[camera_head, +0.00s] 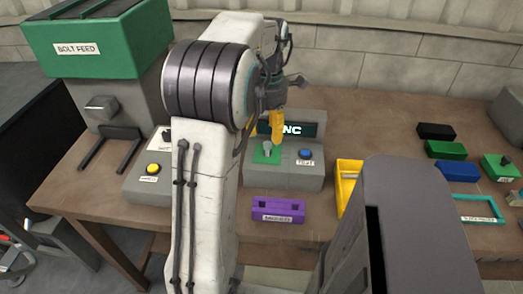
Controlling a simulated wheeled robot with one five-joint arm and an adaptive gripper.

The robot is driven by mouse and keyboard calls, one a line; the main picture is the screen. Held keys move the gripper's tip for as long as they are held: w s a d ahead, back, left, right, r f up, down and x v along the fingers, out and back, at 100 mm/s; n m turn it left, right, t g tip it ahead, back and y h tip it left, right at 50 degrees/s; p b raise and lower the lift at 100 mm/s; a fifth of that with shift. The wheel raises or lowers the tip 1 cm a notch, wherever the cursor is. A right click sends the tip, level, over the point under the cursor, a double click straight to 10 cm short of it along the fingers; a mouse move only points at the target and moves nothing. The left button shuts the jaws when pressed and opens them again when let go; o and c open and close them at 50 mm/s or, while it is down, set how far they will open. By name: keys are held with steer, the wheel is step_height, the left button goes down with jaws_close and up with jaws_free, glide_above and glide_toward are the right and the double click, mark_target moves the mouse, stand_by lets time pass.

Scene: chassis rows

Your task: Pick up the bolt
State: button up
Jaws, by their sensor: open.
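My gripper (277,132) hangs from the end of my white arm, with its yellow fingers pointing down in front of the CNC station. It is open, though the gap between its fingers does not show from this side. Just below and left of the fingertips, a small silver piece that looks like the bolt (267,148) stands on a green pad (264,158). I cannot tell whether the fingers touch it. The bolt feed (95,45), a green hopper on a grey body, stands at the left with a dark forked outlet; no bolt shows there.
The grey CNC station (290,178) has a blue button (305,153). A purple block (277,209) lies in front of it. A yellow tray (347,180) and black, green and teal parts lie right. A box with a yellow button (153,169) sits left. A grey body blocks the lower right.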

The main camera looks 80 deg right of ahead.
mark_target(267, 144)
steer(key=f, duration=0.3)
steer(key=shift+s+a+f+b, duration=0.2)
steer(key=shift+a+f+b, duration=0.05)
steer(key=shift+f+b, duration=0.15)
steer(key=shift+f, duration=0.8)
steer(key=shift+c, duration=0.4)
jaws_close()
